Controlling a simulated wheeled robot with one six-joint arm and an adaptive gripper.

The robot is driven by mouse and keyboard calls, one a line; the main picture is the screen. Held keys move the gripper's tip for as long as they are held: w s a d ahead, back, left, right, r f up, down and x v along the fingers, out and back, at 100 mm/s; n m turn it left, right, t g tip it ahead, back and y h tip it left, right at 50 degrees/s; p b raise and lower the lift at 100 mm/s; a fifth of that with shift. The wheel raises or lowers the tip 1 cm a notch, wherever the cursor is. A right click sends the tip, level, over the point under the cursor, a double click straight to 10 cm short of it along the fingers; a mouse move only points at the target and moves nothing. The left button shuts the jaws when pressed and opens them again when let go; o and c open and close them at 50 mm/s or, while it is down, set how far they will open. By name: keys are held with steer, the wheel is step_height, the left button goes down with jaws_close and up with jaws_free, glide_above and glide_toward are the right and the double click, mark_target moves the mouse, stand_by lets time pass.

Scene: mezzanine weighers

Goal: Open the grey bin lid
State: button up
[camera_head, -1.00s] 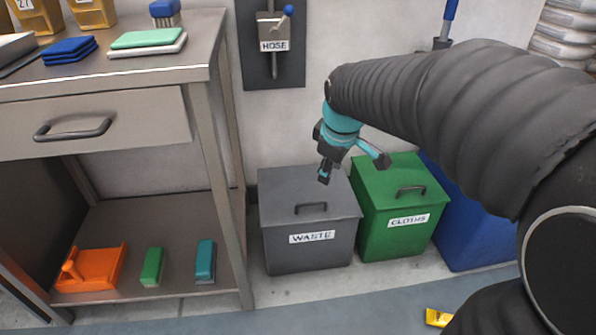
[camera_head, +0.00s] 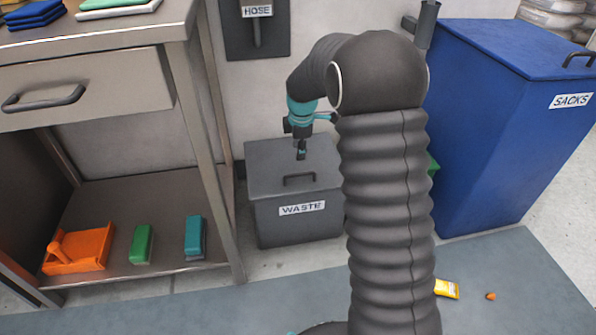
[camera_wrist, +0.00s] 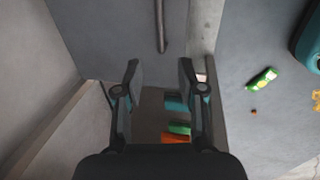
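The grey bin (camera_head: 264,183), labelled WASTE, stands on the floor with its flat lid (camera_head: 262,157) shut. A dark bar handle (camera_head: 300,179) lies on the lid. My gripper (camera_head: 301,156) points down above the lid, a little behind the handle in the head view. In the wrist view the two fingers of my gripper (camera_wrist: 160,78) are apart with nothing between them. The handle (camera_wrist: 160,25) shows there as a dark bar on the grey lid, beyond the fingertips and roughly in line with their gap. Whether a finger touches the lid cannot be told.
A metal bench (camera_head: 212,170) stands close left of the bin, with an orange dustpan (camera_head: 80,250) and brushes on its shelf. My arm hides most of the green bin (camera_head: 433,167). A blue SACKS bin (camera_head: 490,130) stands right. A yellow packet (camera_head: 447,288) lies on the floor.

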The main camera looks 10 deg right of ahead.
mark_target(298, 174)
steer(key=f, duration=0.3)
steer(key=w+f, duration=0.1)
steer(key=f, duration=0.3)
steer(key=w+f+b, duration=0.1)
steer(key=f, duration=0.3)
steer(key=shift+w+f, duration=0.1)
jaws_close()
